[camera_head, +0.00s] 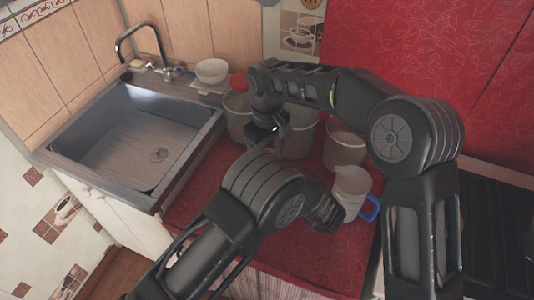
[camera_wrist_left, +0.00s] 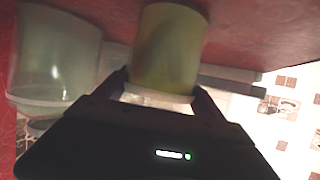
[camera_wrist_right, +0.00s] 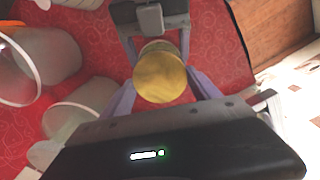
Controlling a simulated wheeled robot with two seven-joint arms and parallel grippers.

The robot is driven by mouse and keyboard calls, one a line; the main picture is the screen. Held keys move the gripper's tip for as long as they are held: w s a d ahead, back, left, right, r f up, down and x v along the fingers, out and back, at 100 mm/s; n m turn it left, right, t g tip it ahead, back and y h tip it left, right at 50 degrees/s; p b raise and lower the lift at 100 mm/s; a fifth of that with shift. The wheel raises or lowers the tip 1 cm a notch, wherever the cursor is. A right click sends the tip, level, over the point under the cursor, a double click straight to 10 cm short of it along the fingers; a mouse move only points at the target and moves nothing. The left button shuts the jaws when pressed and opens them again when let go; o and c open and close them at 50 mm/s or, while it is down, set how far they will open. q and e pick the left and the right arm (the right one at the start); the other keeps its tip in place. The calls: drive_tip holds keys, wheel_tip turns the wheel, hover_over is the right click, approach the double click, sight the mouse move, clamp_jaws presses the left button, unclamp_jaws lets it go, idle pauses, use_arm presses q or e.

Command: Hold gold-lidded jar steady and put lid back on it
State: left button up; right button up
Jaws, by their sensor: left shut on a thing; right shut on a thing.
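In the right wrist view the round gold lid (camera_wrist_right: 160,77) lies between the fingers of my right gripper (camera_wrist_right: 160,84), which is shut on it. A pale edge of the jar (camera_wrist_right: 159,46) shows just beyond the lid, and my left gripper's dark body is above. In the left wrist view my left gripper (camera_wrist_left: 158,94) is shut on the jar, an olive-yellow cylinder (camera_wrist_left: 168,45) with a whitish band near the fingers. Lid and jar are very close; I cannot tell whether the lid is seated. In the head view my arms hide both.
Several pale containers (camera_head: 345,147) stand along the back of the red counter (camera_head: 300,255). A whitish mug with a blue handle (camera_head: 353,187) stands at its right. The sink (camera_head: 140,140) is at left, with a white bowl (camera_head: 212,71) behind it.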

drive_tip(key=shift+f, duration=0.1)
drive_tip(key=shift+f, duration=0.8)
drive_tip(key=shift+f, duration=0.6)
idle(0.3)
